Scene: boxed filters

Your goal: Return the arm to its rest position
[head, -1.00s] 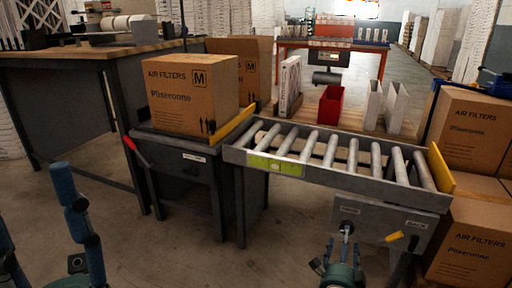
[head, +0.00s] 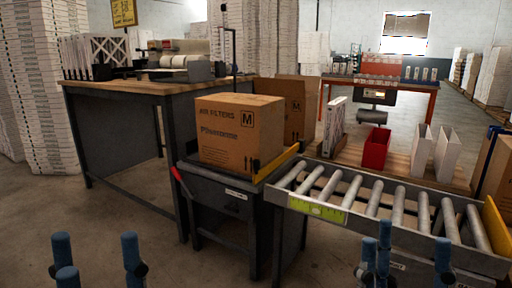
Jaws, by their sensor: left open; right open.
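My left gripper (head: 97,262) shows at the lower left, its blue fingers pointing up and spread apart, with nothing between them. My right gripper (head: 406,258) shows at the lower right, in front of the roller conveyor (head: 395,228). Its blue fingers are also spread and empty. Both grippers are apart from the boxes. Both palms and most of both arms are below the picture edge.
A closed air-filter carton (head: 240,132) sits on a dark stand (head: 222,200) left of the conveyor. A wooden-topped workbench (head: 125,140) stands at left. A red bin (head: 376,149) and white filters (head: 443,152) stand behind the conveyor. The floor at lower left is clear.

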